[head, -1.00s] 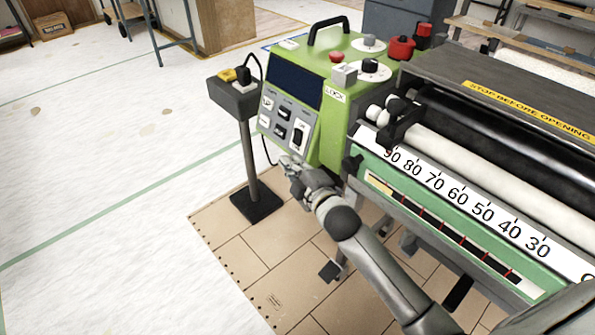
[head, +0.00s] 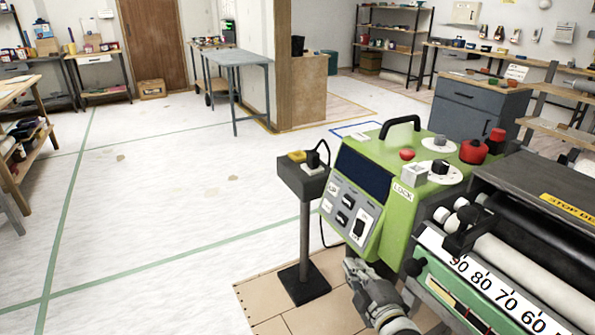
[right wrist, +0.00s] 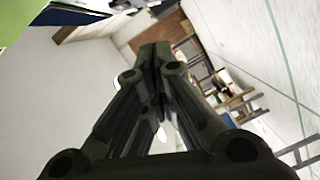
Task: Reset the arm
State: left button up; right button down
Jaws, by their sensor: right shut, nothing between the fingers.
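My right gripper (head: 352,268) is at the lower middle of the head view, shut and empty. It is below and in front of the control panel (head: 349,212) of the green machine (head: 405,222), apart from it as far as I can tell. In the right wrist view the two dark fingers (right wrist: 155,55) meet at their tips with nothing between them. A green edge of the machine (right wrist: 12,20) shows at that view's top left corner. My left gripper is in neither view.
A grey post (head: 306,240) with a box and plug stands left of the machine. White rollers (head: 520,255) and a numbered scale (head: 490,292) lie at right. A grey table (head: 236,60) and shelves stand at the back. The floor at left is clear.

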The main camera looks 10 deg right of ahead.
jog(key=s+f+m+g+h, duration=0.1)
jog(key=s+f+m+g, duration=0.4)
jog(key=f, duration=0.6)
jog(key=s+f+m+g+h, duration=0.1)
jog(key=s+f+m+g, duration=0.2)
jog(key=s+f, duration=0.65)
jog(key=s+a+f+m+g, duration=0.2)
jog(key=s+f+m+g, duration=0.35)
jog(key=s+f, duration=1)
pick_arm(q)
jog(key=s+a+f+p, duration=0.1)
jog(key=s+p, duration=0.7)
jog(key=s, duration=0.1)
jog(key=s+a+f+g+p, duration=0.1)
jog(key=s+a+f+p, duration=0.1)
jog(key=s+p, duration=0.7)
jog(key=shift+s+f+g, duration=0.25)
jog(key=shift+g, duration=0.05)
pick_arm(e)
jog(key=s+d+g, duration=0.1)
jog(key=s+d, duration=0.1)
jog(key=s, duration=0.7)
jog(key=s+d+f+g, duration=0.1)
jog(key=s, duration=0.9)
jog(key=shift+s+d+f+n, duration=0.2)
jog(key=shift+s+d+n, duration=0.05)
jog(key=shift+d+n, duration=0.1)
